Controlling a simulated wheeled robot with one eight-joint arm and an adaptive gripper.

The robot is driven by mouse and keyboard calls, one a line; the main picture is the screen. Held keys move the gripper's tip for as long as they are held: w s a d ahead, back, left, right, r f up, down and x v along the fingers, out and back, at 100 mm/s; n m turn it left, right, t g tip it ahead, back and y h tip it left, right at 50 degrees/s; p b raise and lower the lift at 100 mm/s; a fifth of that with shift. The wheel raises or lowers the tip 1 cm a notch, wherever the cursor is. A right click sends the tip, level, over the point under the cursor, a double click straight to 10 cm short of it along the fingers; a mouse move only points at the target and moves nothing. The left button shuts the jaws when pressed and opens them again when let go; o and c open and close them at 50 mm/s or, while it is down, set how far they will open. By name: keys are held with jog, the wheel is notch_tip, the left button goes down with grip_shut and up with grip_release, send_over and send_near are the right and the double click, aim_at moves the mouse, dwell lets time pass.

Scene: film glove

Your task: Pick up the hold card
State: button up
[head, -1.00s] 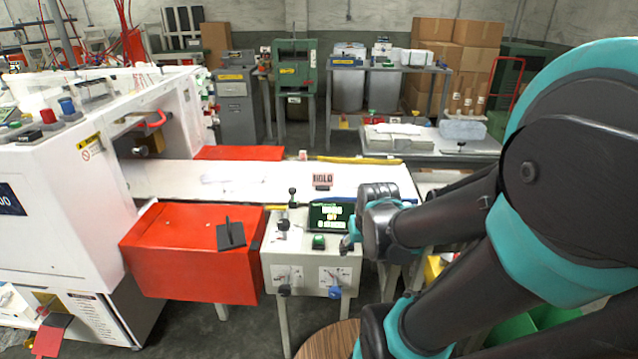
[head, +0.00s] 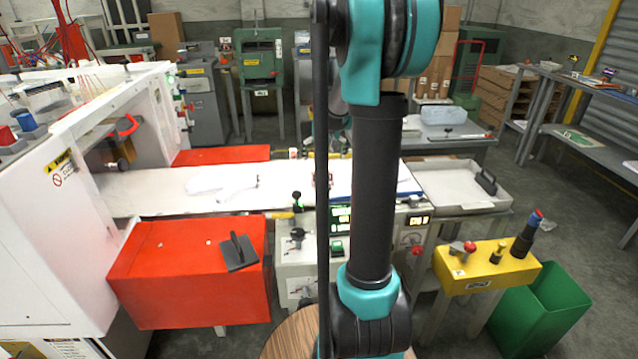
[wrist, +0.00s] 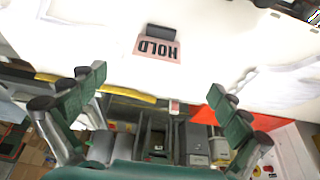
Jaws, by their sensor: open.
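The hold card is a small pink card with black HOLD lettering and a dark block at one edge. In the wrist view the hold card (wrist: 157,48) appears upside down on the white table (wrist: 215,40), in the upper middle. My gripper (wrist: 158,85) is open and empty, its green-padded fingers spread to either side below the card in that picture and apart from it. In the head view my arm hides the gripper and most or all of the card; the white table (head: 140,190) runs behind the arm.
Crumpled clear film (head: 222,183) lies on the table left of my arm. A red cover with a black handle (head: 238,252) stands in front. A control box (head: 300,262) stands at the table's front edge, partly behind my arm. A shallow tray (head: 455,192) adjoins on the right.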

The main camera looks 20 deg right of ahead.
send_near(323, 179)
jog(key=x, duration=0.5)
jog(key=shift+w+a, duration=0.2)
jog(key=shift+w, duration=0.05)
jog(key=shift+x, duration=2.75)
jog(key=shift+s+d, duration=0.15)
jog(key=shift+s, duration=0.05)
jog(key=c, duration=1)
jog(key=shift+c, duration=0.2)
